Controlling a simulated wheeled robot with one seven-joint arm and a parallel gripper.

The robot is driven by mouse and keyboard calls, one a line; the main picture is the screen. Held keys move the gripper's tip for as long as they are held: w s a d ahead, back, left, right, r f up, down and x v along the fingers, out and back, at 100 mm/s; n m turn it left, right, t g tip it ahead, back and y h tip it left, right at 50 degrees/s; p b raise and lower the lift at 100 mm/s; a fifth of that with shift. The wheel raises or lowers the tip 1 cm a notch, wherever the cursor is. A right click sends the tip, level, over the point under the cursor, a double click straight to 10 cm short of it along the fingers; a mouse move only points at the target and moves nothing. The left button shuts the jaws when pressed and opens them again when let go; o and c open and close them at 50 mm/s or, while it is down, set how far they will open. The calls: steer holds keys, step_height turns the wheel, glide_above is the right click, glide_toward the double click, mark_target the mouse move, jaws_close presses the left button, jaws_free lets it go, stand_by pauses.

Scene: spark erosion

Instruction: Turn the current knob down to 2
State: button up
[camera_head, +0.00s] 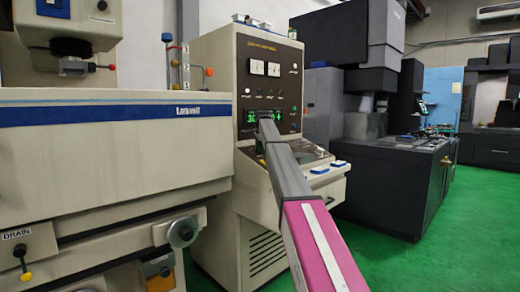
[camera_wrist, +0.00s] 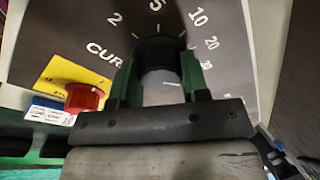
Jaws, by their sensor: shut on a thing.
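The current knob (camera_wrist: 158,46) is a dark round knob on a grey dial plate in the wrist view. White marks 2, 5, 10 and 20 run around it, and the partly hidden label "CUR" is at its left. My gripper (camera_wrist: 157,68) has its green fingers on either side of the knob and is shut on it. I cannot clearly see which number the knob's pointer faces.
A red button (camera_wrist: 85,97) on a yellow plate (camera_wrist: 62,72) sits close to the left finger. In the head view, a green display (camera_head: 251,116) is just above my arm's end. A beige machine (camera_head: 110,140) stands left, a dark machine (camera_head: 390,165) right. Green floor is open at right.

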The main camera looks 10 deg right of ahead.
steer(key=n, duration=0.3)
steer(key=shift+s+n+t, duration=0.1)
steer(key=shift+n+t, duration=0.2)
steer(key=shift+n, duration=0.1)
steer(key=n, duration=0.3)
steer(key=shift+n, duration=0.3)
steer(key=n+y, duration=0.1)
steer(key=n, duration=0.2)
steer(key=shift+n+t, duration=0.3)
steer(key=shift+t, duration=0.1)
steer(key=n, duration=0.3)
steer(key=shift+d+n, duration=0.1)
steer(key=shift+n, duration=0.2)
steer(key=n+y, duration=0.1)
steer(key=n, duration=0.2)
steer(key=shift+n, duration=0.4)
steer(key=n, duration=0.3)
steer(key=shift+n+y, duration=0.3)
steer(key=shift+n, duration=0.1)
steer(key=n, duration=0.3)
steer(key=n+y, duration=0.1)
steer(key=n, duration=0.3)
steer(key=shift+d+g, duration=0.1)
steer(key=shift+g, duration=0.3)
